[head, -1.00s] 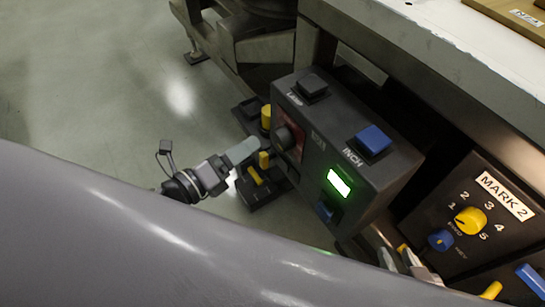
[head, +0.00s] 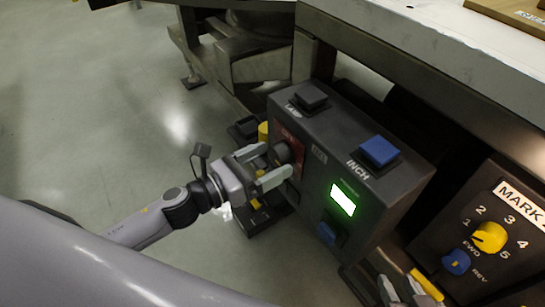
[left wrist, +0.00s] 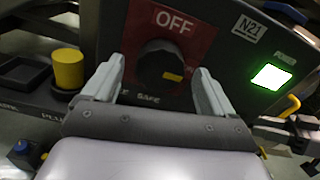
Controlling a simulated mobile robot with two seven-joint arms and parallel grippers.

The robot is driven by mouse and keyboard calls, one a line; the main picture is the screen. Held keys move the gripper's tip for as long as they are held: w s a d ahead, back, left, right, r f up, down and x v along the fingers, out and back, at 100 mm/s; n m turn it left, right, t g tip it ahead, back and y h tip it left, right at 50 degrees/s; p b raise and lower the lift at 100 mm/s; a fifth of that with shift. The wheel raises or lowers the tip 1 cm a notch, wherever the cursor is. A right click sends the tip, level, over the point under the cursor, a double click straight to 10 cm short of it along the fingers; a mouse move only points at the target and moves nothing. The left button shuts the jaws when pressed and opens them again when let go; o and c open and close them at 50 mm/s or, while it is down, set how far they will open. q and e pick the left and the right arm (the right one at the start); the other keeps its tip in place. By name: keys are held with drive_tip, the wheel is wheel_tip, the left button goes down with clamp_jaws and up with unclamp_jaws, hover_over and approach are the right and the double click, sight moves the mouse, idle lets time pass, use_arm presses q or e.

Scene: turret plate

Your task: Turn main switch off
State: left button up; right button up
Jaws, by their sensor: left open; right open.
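The yellow mark points toward the lower right in the left wrist view. The knob also shows in the head view (head: 283,153) on the side of the dark control box (head: 318,165). My left gripper (head: 267,167) is open, its fingers on either side of the knob; whether they touch it I cannot tell. It also shows in the left wrist view (left wrist: 160,85). My right gripper (head: 405,290) shows partly at the lower right, fingers apart.
The box carries a black LAMP button (head: 311,96), a blue INCH button (head: 379,151) and a lit green display (head: 343,199). A MARK 2 panel (head: 470,215) with yellow and blue knobs stands at right. A yellow cylinder (left wrist: 68,68) stands left of the switch. Open floor lies at left.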

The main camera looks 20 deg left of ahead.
use_arm(q)
drive_tip(key=shift+x, duration=0.75)
drive_tip(key=c, duration=1.1)
drive_tip(key=shift+o, duration=0.2)
